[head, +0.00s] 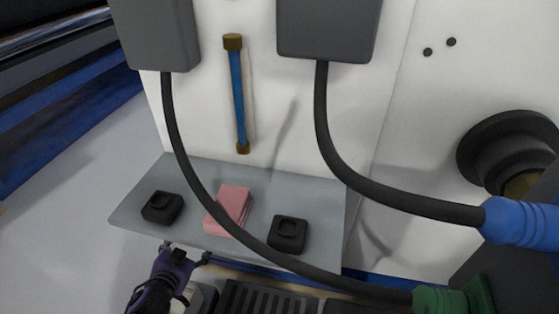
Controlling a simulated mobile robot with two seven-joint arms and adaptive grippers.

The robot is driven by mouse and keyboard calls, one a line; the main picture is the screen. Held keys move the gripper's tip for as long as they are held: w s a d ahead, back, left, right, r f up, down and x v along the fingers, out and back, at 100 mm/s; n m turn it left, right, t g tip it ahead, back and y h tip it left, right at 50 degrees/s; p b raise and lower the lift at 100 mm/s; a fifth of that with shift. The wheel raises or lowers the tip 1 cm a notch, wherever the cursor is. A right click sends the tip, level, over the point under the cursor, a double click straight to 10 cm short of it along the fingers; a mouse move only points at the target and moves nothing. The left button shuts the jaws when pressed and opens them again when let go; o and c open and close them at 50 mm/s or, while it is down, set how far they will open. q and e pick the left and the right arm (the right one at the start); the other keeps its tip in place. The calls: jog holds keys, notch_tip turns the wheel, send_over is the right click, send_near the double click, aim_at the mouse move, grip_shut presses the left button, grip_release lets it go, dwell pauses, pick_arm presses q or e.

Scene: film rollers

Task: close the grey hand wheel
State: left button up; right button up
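I cannot make out a clear grey hand wheel. A dark round-rimmed fitting (492,148) sticks out from the white wall at the right edge, with a brass-coloured part at its lower side; I cannot tell whether it is the wheel. My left gripper (187,250) is at the bottom left, just in front of the grey shelf's near edge, well away from that fitting. Its two fingers are spread apart with nothing visible between them. My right gripper is not in view.
The grey shelf (325,200) holds two black square blocks (162,207) (288,234) and a pink stack (232,205). Dark hoses (345,170) hang from grey boxes (325,30) to a blue connector (515,221) and a green one (450,300). A blue tube gauge (238,95) is on the wall.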

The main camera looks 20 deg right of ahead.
pick_arm(q)
jog(key=c, duration=1.1)
jog(key=shift+o, duration=0.2)
jog(key=shift+s, duration=0.1)
jog(key=shift+s+d+f, duration=0.1)
jog(key=shift+d, duration=0.1)
jog(key=m+b, duration=0.1)
jog(key=m+t+y+b, duration=0.1)
jog(key=m, duration=0.1)
jog(key=m+t+b, duration=0.1)
jog(key=m, duration=0.1)
jog(key=shift+s+d+f+y+b, duration=0.1)
jog(key=shift+d+f+y+b, duration=0.15)
jog(key=shift+y+b, duration=0.1)
jog(key=shift+a+t, duration=0.1)
jog(key=shift+t, duration=0.2)
